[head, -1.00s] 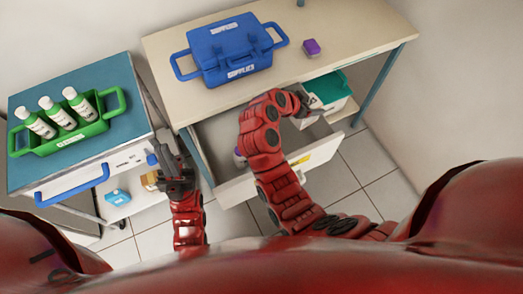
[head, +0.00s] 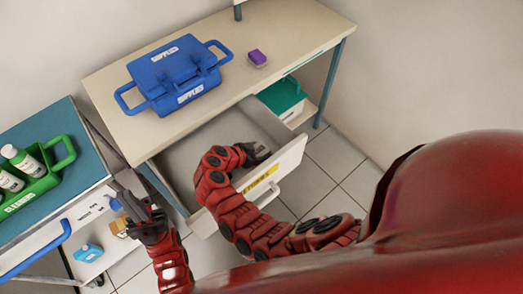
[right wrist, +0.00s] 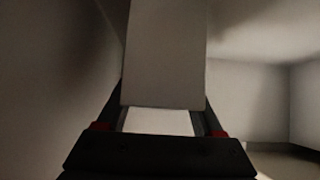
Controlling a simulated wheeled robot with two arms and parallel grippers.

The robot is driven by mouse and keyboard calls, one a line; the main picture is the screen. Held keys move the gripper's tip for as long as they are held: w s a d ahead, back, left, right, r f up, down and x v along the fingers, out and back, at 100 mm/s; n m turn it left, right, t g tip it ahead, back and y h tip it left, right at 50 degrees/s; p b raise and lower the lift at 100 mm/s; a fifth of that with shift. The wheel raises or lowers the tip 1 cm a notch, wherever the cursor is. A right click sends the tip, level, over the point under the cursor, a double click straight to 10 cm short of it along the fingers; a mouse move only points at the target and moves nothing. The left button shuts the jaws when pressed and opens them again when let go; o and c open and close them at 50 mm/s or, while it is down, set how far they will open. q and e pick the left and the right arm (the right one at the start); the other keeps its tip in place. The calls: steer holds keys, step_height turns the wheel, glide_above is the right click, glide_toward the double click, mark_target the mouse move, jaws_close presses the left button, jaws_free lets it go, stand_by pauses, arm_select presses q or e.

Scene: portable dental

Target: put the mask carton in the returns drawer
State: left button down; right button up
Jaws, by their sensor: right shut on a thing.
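The open drawer (head: 290,165) under the beige desk has a yellow label on its front; its words are too small to read, so I cannot tell whether it is the returns drawer. My right gripper (head: 257,153) is down inside it, near its right side. In the right wrist view my right gripper (right wrist: 160,122) is shut on a plain pale box (right wrist: 165,55), which looks like the mask carton. The box is hidden in the head view. My left gripper (head: 138,203) is open and empty between the cart and the desk.
A blue supplies case (head: 172,78) and a small purple box (head: 257,58) stand on the desk (head: 110,85). A teal bin (head: 283,97) is under its right end. The cart (head: 45,125) at left carries a green caddy (head: 62,170) of bottles and a blue carton (head: 89,252) below.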

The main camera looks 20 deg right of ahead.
steer(key=shift+f, duration=0.2)
steer(key=shift+f, duration=0.15)
steer(key=o, duration=1.4)
